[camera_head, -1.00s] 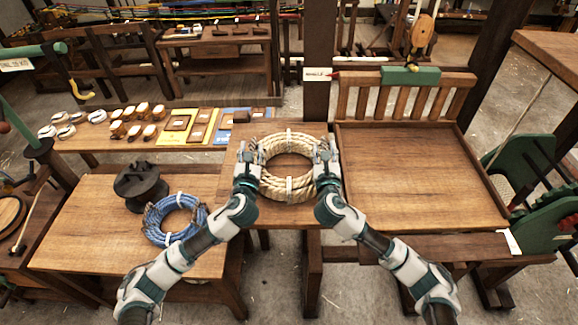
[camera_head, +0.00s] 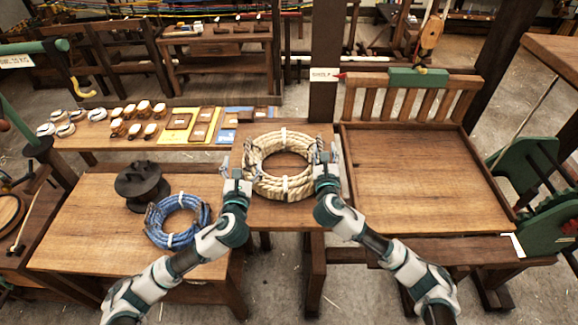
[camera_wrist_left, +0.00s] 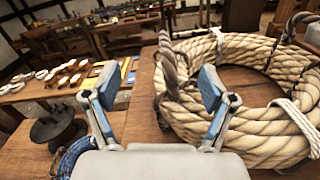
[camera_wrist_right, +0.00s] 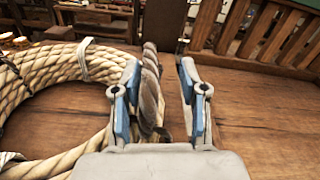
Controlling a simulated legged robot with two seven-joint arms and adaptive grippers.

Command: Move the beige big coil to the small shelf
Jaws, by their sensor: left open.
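The beige big coil (camera_head: 281,186) is thick rope with white ties, lying flat on a narrow wooden table (camera_head: 289,218). My left gripper (camera_head: 237,172) is open at the coil's left side; in the left wrist view (camera_wrist_left: 150,95) its right finger is close to the rope and a frayed grey-brown end, with nothing clearly gripped. My right gripper (camera_head: 325,166) is at the coil's right side; in the right wrist view (camera_wrist_right: 158,85) its fingers are apart, with a grey-brown rope end by the left finger.
A shallow wooden tray bench (camera_head: 428,185) with a slatted back stands empty on the right. On the left table lie a blue coil (camera_head: 178,220) and a dark spool (camera_head: 141,184). Small items cover the table behind. A dark post (camera_head: 323,60) rises behind the coil.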

